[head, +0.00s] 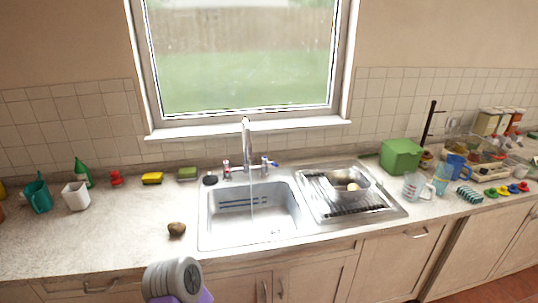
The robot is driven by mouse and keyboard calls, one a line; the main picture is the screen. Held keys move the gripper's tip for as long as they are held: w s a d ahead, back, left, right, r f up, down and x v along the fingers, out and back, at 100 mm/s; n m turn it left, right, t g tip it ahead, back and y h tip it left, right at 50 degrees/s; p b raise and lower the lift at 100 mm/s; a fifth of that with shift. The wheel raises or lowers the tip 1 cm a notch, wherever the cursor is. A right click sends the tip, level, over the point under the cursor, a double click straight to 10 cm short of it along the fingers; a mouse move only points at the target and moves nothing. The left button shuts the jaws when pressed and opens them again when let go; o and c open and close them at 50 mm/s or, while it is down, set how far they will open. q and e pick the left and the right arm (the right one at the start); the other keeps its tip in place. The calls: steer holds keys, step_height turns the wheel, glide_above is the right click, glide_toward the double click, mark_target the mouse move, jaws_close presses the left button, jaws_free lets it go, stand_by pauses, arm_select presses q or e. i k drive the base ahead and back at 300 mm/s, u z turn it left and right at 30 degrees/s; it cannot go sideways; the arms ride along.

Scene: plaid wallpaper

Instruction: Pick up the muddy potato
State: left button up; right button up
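A small brown, dirty-looking potato (177,229) lies on the bare counter, left of the sink and near the counter's front edge. A grey and purple part of my own arm shows at the bottom edge, below the potato and apart from it in the picture. No gripper fingers show, so neither gripper can be seen.
The sink (204,226) has water running from its tap (246,135). A drainboard (385,212) to its right holds a metal bowl with a pale round item. Counter around the potato is clear.

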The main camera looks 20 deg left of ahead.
mark_target(176, 228)
steer(key=u, duration=1.35)
